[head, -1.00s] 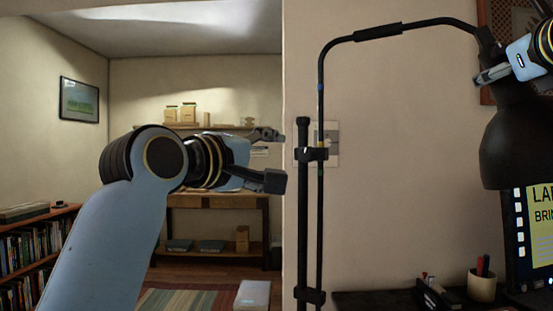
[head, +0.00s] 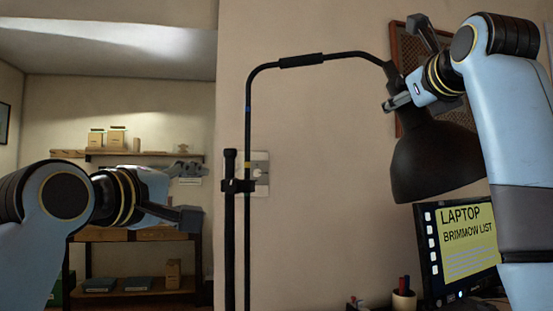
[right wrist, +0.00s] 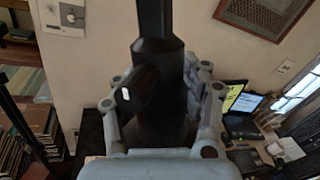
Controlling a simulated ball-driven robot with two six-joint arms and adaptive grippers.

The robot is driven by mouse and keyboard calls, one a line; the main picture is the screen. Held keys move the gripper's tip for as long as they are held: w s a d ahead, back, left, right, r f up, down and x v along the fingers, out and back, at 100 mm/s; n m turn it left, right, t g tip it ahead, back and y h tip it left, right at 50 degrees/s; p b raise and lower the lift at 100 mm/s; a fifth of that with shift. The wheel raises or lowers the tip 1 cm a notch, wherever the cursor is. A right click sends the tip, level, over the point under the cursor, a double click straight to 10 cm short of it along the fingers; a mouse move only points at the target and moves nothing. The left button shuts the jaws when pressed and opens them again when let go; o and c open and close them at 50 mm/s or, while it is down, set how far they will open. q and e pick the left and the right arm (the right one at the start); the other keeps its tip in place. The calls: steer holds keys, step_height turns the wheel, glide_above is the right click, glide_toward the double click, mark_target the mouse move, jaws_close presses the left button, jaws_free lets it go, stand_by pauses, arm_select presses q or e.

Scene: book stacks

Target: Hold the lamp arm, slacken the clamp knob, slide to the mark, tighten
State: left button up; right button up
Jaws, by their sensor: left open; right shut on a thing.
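The black lamp arm (head: 340,57) rises beside an upright post (head: 230,230), bends over to the right and ends in a black shade (head: 430,162). A clamp (head: 238,186) joins arm and post; its knob is not clearly made out. The arm carries a blue band (head: 248,108) above the clamp and a yellow band (head: 247,164) just above it. My right gripper (head: 398,101) is shut on the lamp's neck above the shade; the right wrist view shows its fingers on both sides of the dark neck (right wrist: 158,70). My left gripper (head: 197,193) is open and empty, left of the clamp and apart from it.
A laptop (head: 460,245) and a pen cup (head: 403,298) stand below the shade. A pale wall plate (head: 260,172) is behind the clamp. A shelf (head: 150,155) with boxes is in the background at left. The wall between lamp arm and shade is clear.

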steer(key=shift+r, duration=2)
